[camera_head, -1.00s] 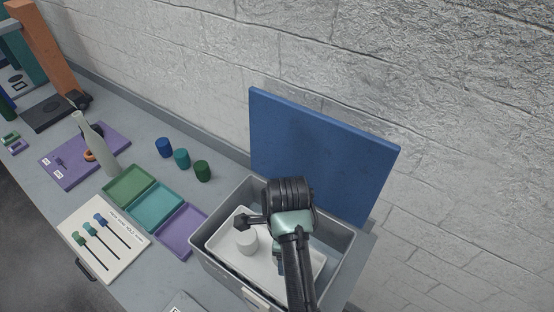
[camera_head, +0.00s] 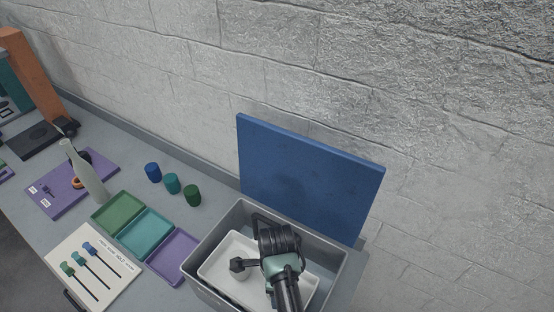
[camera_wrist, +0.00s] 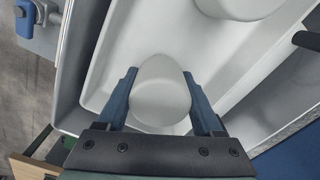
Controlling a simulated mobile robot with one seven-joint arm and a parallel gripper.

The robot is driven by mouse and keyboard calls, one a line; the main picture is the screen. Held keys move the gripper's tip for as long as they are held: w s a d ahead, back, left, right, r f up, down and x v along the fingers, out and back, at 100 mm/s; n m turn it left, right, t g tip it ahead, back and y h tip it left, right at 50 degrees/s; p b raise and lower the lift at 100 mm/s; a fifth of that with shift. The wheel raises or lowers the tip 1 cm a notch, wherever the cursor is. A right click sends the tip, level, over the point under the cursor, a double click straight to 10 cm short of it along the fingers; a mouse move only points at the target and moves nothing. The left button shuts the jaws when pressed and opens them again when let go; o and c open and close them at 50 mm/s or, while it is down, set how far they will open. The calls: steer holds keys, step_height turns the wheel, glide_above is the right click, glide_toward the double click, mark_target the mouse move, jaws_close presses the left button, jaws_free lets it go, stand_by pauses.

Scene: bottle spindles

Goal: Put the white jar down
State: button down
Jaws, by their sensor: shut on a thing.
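My gripper (camera_wrist: 161,98) is shut on a white jar (camera_wrist: 160,88), which sits between its two blue fingers in the wrist view. In the head view my gripper is low inside the grey crate, and the wrist hides the held jar. Below it is a white tray (camera_head: 214,268), which also shows in the wrist view (camera_wrist: 112,45). I cannot tell whether the held jar touches the tray floor.
The grey crate (camera_head: 190,277) has walls close around my gripper. A blue panel (camera_head: 310,180) stands upright behind it. To the left are green (camera_head: 118,212), teal (camera_head: 145,234) and purple (camera_head: 172,258) trays, several coloured jars and a bottle (camera_head: 86,175).

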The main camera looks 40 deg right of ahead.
steer(key=shift+f, duration=0.3)
steer(key=shift+c, duration=0.2)
jaws_free()
steer(key=shift+r, duration=0.1)
step_height(320, 180, up, 12)
steer(key=shift+r+p, duration=0.55)
steer(key=shift+w, duration=0.1)
